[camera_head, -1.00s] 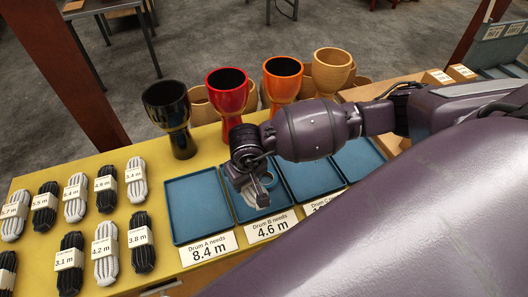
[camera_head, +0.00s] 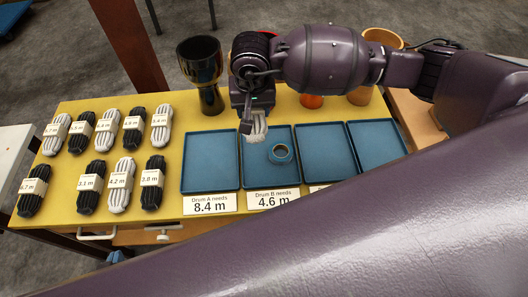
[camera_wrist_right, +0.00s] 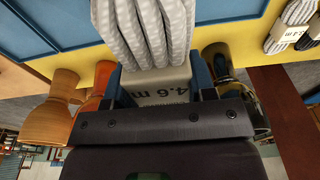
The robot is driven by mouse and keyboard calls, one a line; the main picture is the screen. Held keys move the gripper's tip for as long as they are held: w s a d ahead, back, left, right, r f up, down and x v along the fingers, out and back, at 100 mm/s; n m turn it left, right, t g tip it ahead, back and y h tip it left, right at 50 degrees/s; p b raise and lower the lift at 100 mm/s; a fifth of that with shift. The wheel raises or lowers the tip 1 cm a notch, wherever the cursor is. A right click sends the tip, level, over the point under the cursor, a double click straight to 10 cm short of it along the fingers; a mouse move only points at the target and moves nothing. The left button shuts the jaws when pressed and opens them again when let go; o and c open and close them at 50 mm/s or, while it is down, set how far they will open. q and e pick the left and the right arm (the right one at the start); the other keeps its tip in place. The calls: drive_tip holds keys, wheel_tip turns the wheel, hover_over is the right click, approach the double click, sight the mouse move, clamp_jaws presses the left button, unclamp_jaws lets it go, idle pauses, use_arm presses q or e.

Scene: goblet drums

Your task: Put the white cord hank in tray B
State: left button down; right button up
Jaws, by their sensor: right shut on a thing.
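My right gripper (camera_head: 247,112) is shut on the white cord hank (camera_head: 259,127), whose paper band reads 4.6 m in the right wrist view (camera_wrist_right: 160,88). The hank's cord loops (camera_wrist_right: 145,30) stick out beyond the fingers. In the head view the hank overlaps the back left edge of tray B (camera_head: 262,176), the blue tray behind the "Drum B needs 4.6 m" card (camera_head: 273,199). Its height above the tray is hard to tell. My left gripper is not in view.
Tray A (camera_head: 209,165) stands left of tray B, and two more blue trays (camera_head: 326,155) stand right. Several black and white hanks (camera_head: 121,184) lie in two rows at the left. A black goblet drum (camera_head: 201,70) and others stand behind the trays.

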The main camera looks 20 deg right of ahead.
hover_over(256, 156)
drive_tip(key=f, duration=1.3)
drive_tip(key=shift+s+f, duration=0.2)
drive_tip(key=shift+f, duration=2.85)
drive_tip(key=shift+f+b, duration=0.1)
drive_tip(key=shift+b, duration=0.25)
drive_tip(key=o, duration=0.5)
drive_tip(key=shift+f, duration=0.1)
drive_tip(key=shift+o, duration=1)
